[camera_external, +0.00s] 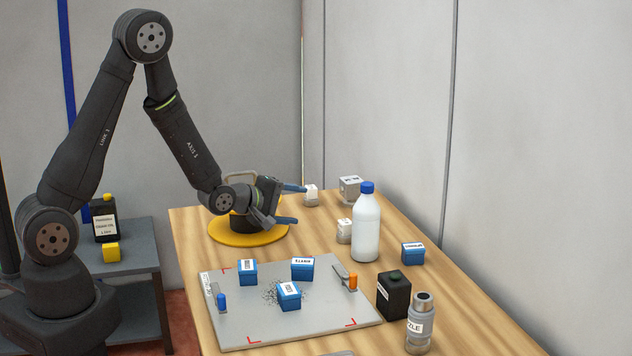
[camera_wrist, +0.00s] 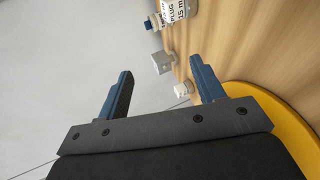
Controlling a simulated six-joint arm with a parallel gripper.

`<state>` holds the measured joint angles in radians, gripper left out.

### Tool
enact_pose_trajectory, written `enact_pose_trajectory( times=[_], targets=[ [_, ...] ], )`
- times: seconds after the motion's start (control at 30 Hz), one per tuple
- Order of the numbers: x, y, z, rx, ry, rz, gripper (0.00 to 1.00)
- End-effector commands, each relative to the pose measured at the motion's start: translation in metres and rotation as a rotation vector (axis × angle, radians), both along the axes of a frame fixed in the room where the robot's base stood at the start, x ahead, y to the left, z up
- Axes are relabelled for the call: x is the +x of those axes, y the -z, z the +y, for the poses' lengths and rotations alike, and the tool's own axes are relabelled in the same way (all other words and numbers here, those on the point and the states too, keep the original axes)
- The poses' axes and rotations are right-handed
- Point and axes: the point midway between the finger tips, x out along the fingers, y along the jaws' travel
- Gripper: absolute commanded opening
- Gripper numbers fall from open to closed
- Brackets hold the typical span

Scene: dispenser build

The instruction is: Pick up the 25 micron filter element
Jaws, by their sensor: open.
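No label reading 25 micron is legible, so I cannot tell which item is the filter element. Small pale cubes with dark marks stand on the table: one at the back (camera_external: 350,189), one by my fingertips (camera_external: 311,196), and one left of the white bottle (camera_external: 344,231). Two pale cubes, one larger (camera_wrist: 162,63) and one smaller (camera_wrist: 181,90), show beyond my fingers in the wrist view. My gripper (camera_external: 301,205) is open, its blue fingers pointing right above the table. Its fingers (camera_wrist: 162,68) are spread with nothing held between them.
A white bottle (camera_external: 366,228) with a blue cap stands right of my gripper. Blue boxes (camera_external: 289,297) sit on a grey board (camera_external: 235,325) with clips. A black container (camera_external: 393,296), a grey cylinder (camera_external: 420,325) and another blue box (camera_external: 413,254) stand right. A yellow disc (camera_external: 225,233) lies under my wrist.

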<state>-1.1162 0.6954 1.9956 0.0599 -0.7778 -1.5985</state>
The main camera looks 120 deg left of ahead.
Motion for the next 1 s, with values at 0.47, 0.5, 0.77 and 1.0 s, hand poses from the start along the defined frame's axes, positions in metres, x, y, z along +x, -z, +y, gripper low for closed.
enact_pose_trajectory(
  times=[0.47,0.5,0.77,1.0],
  targets=[
    [0.015,0.004,0.042,0.01,0.068,0.242,0.62],
    [0.018,0.004,0.054,0.01,0.094,0.313,0.62],
    [0.043,-0.008,0.115,0.001,0.344,0.759,0.62],
    [0.06,-0.04,0.147,0.007,0.687,1.087,0.62]
  ],
)
